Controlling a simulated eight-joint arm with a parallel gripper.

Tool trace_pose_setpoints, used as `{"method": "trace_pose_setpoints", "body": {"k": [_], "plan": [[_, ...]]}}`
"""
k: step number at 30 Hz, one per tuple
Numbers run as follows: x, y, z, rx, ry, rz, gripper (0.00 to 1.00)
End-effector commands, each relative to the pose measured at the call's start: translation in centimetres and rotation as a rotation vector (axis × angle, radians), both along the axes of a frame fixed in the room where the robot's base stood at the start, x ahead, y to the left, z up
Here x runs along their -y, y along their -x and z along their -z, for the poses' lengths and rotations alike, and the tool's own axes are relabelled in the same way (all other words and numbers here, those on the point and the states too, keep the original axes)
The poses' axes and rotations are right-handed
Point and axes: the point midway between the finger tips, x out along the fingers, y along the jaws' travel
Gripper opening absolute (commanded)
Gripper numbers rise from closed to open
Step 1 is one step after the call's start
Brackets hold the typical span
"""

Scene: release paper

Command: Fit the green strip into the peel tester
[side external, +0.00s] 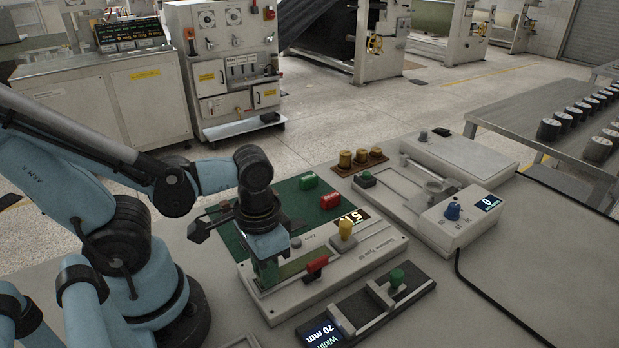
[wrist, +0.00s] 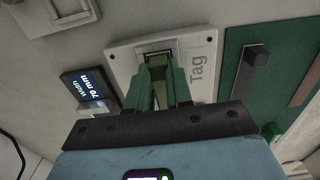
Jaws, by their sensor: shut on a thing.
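My gripper (side external: 266,278) points down over the left end of a long white device (side external: 375,255) with a red lever, a yellow knob and a display. It is shut on the green strip (wrist: 157,82), an olive-green piece standing between the green fingers in the wrist view. There the strip's far end is at the dark slot of a white plate (wrist: 120,58) marked "Tag". I cannot tell whether it is inside. The fingers hide the strip in the side view. Another white device (side external: 475,225) has a blue knob and a "0" display. I cannot read which is the peel tester.
A dark "Width 70 mm" unit (side external: 365,308) with a green knob lies in front of the long device. A green mat (side external: 286,205) with green and red blocks lies behind it. Brown weights (side external: 361,156) stand farther back. A black cable runs along the right.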

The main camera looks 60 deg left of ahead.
Motion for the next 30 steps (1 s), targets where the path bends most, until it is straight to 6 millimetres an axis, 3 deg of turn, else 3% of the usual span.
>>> {"method": "trace_pose_setpoints", "body": {"k": [11,12,17,30], "plan": [[0.01,-0.01,0.34,0.0,0.0,0.0,0.0],[0.01,-0.02,0.36,0.0,0.0,0.0,0.23],[0.0,0.0,0.34,0.0,0.0,0.0,0.46],[0.0,0.02,-0.11,0.0,0.0,0.0,0.46]]}}
